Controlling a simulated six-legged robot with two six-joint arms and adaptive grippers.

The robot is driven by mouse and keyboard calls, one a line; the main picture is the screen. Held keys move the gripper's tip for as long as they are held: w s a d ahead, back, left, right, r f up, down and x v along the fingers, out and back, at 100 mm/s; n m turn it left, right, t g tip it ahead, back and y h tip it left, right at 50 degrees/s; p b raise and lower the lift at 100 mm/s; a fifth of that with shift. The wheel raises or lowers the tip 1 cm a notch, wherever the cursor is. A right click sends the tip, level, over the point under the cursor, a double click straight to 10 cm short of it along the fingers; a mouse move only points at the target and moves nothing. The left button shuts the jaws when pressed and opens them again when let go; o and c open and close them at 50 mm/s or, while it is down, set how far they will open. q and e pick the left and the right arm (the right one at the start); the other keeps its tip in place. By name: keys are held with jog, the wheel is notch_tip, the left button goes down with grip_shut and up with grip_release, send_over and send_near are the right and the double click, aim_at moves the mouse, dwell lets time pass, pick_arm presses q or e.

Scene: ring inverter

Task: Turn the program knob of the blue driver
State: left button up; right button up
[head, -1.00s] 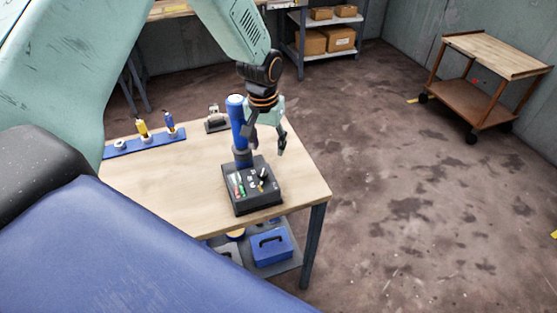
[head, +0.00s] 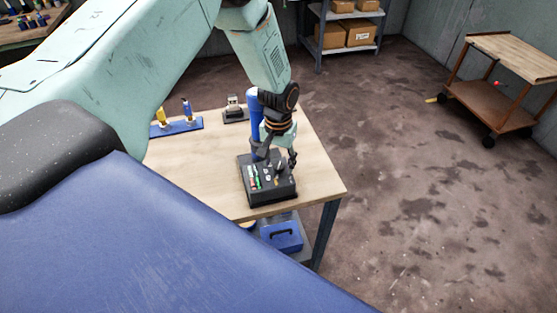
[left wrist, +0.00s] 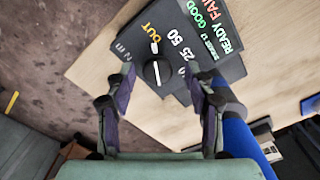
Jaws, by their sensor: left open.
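The blue driver (head: 255,108) stands upright behind a dark control box (head: 262,195) on the wooden table; part of its blue body shows in the left wrist view (left wrist: 238,138). The round black program knob (left wrist: 157,73) with a white pointer line sits on the box's panel, beside the printed "OUT", "50" and "25". My left gripper (head: 278,160) is open above the box's right part. In the left wrist view its two fingertips (left wrist: 167,76) appear on either side of the knob, with gaps; I cannot tell their height over the panel. My right gripper is not visible.
A blue strip (head: 178,127) with yellow and blue pieces lies on the table's back left. A blue toolbox (head: 283,237) is on the shelf below. The wooden tabletop (head: 318,180) is clear at right.

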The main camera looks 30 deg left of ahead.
pick_arm(q)
jog(key=shift+s+d+r, duration=0.2)
jog(key=shift+s+r, duration=0.1)
jog(key=shift+s, duration=0.1)
jog(key=shift+d, duration=0.1)
jog(key=shift+c, duration=0.9)
jog(key=shift+w+f, duration=0.1)
jog(key=shift+w, duration=0.15)
jog(key=shift+c, duration=0.8)
jog(key=shift+w+f, duration=0.25)
jog(key=shift+w, duration=0.15)
jog(key=c, duration=0.3)
jog(key=shift+a, duration=0.2)
jog(key=shift+c, duration=0.7)
jog(key=shift+s+d+r, duration=0.1)
jog(key=shift+s+r, duration=0.05)
jog(key=shift+s, duration=0.2)
grip_shut()
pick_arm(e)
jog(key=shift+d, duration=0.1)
pick_arm(q)
jog(key=shift+w, duration=0.1)
